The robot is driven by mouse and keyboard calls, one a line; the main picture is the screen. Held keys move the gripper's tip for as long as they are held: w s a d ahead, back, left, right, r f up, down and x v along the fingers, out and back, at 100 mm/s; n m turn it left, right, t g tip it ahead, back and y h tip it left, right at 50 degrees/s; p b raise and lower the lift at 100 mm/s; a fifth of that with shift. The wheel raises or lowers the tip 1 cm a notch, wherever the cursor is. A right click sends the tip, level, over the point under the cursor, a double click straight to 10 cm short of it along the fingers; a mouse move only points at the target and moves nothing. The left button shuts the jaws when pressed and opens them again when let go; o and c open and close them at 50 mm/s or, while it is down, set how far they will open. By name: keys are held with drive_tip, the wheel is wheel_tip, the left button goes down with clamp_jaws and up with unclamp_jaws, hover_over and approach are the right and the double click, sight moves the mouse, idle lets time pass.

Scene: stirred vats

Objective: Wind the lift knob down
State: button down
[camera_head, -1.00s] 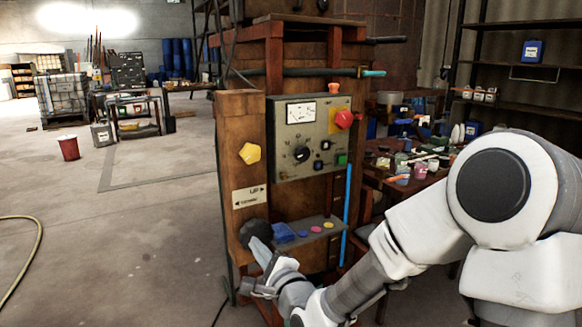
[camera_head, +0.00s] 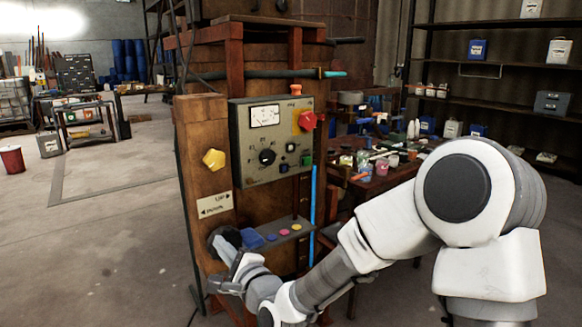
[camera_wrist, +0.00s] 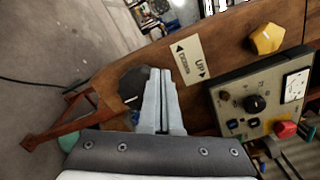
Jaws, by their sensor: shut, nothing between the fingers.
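A wooden post on the vat cabinet carries a sign plate (camera_head: 214,204) with UP and DOWN arrows. A dark, faceted knob (camera_head: 232,236) sits below the plate, and a yellow knob (camera_head: 214,159) sits above it. The yellow knob (camera_wrist: 266,39) also shows there, clear of the fingers.
A grey control panel (camera_head: 271,139) with a gauge, a black dial and a red knob (camera_head: 306,121) is right of the post. Below it is a small shelf (camera_head: 293,232) with coloured discs and a blue item. A cluttered table (camera_head: 385,177) stands behind my arm. Open floor (camera_head: 105,235) lies left.

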sight(213, 251)
drive_tip(key=shift+x, duration=1.8)
drive_tip(key=shift+w+d+f+b, duration=0.1)
drive_tip(key=shift+d+f+b, duration=0.1)
drive_tip(key=shift+f+b, duration=0.3)
drive_tip(key=shift+s+a+f+b, duration=0.2)
drive_tip(key=shift+a+f+b, duration=0.1)
drive_tip(key=shift+f+b, duration=0.3)
drive_tip(key=shift+s+a+f+b, duration=0.25)
drive_tip(key=shift+f+b, duration=0.15)
drive_tip(key=shift+b, duration=0.25)
drive_tip(key=shift+s+a+f+b, duration=0.1)
drive_tip(key=shift+a+f+b, duration=0.1)
drive_tip(key=shift+f+b, duration=0.5)
drive_tip(key=shift+s+a, duration=0.1)
